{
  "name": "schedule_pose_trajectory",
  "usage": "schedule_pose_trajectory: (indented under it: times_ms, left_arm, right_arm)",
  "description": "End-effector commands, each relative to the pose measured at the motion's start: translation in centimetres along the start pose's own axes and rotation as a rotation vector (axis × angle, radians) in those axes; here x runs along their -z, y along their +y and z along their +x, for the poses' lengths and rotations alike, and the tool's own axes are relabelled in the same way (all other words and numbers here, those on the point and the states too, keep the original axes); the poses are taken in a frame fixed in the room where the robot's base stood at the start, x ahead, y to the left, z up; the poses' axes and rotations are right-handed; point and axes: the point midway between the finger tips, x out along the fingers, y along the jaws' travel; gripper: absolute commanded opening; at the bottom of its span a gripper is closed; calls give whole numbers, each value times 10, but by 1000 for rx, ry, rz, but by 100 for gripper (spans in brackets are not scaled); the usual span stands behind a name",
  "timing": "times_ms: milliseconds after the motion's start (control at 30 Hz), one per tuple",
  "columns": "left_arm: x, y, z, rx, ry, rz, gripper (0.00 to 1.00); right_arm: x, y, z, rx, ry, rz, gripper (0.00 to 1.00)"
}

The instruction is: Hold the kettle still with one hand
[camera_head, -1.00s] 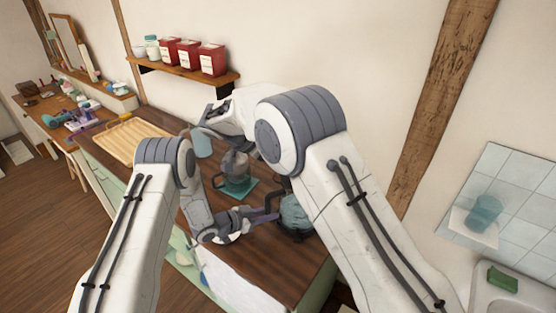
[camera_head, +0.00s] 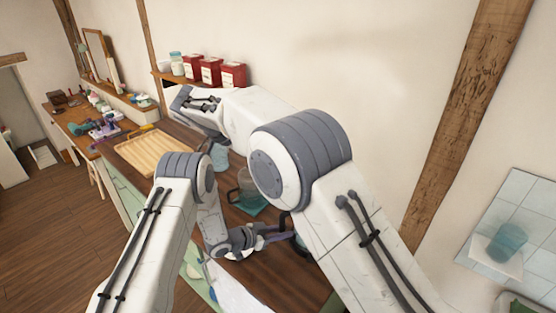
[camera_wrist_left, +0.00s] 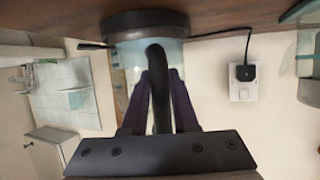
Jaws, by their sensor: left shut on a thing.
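The kettle (camera_wrist_left: 136,54) shows upside down in the left wrist view, pale teal with a dark base against the wooden counter. Its dark curved handle (camera_wrist_left: 157,62) lies between the purple fingers of my left gripper (camera_wrist_left: 160,90), which is shut on it. In the head view my left gripper (camera_head: 270,238) reaches right across the counter to the kettle (camera_head: 302,243). Most of the kettle is hidden there behind my right arm. My right arm crosses above the counter toward the back left, and its gripper is not visible.
A glass pot (camera_head: 243,192) stands on a teal mat (camera_head: 254,208) behind the left gripper, near a blue cup (camera_head: 219,157). A wooden tray (camera_head: 150,154) lies farther left. Red canisters (camera_head: 232,74) stand on a wall shelf. A plug with a cord (camera_wrist_left: 243,72) sits in a wall socket.

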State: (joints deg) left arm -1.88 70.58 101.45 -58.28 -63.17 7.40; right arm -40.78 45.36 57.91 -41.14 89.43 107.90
Motion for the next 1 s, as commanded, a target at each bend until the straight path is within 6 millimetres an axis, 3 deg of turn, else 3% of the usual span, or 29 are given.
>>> schedule_pose_trajectory:
  times_ms: [267,300,367,400,767,1000]
  left_arm:
    - [1,-1,0,1,3,1,0]
    - [1,-1,0,1,3,1,35]
    - [1,-1,0,1,2,1,58]
    - [1,-1,0,1,2,1,62]
    - [0,0,-4,1,-1,-1,62]
    - [0,-2,-45,5,0,-2,62]
  right_arm:
    - [0,0,-2,-1,0,-1,0]
    - [0,0,-2,-1,0,-1,0]
    - [0,0,-2,-1,0,0,0]
    - [0,0,-2,-1,0,0,0]
    - [0,0,-2,-1,0,1,0]
    - [0,0,-2,-1,0,1,0]
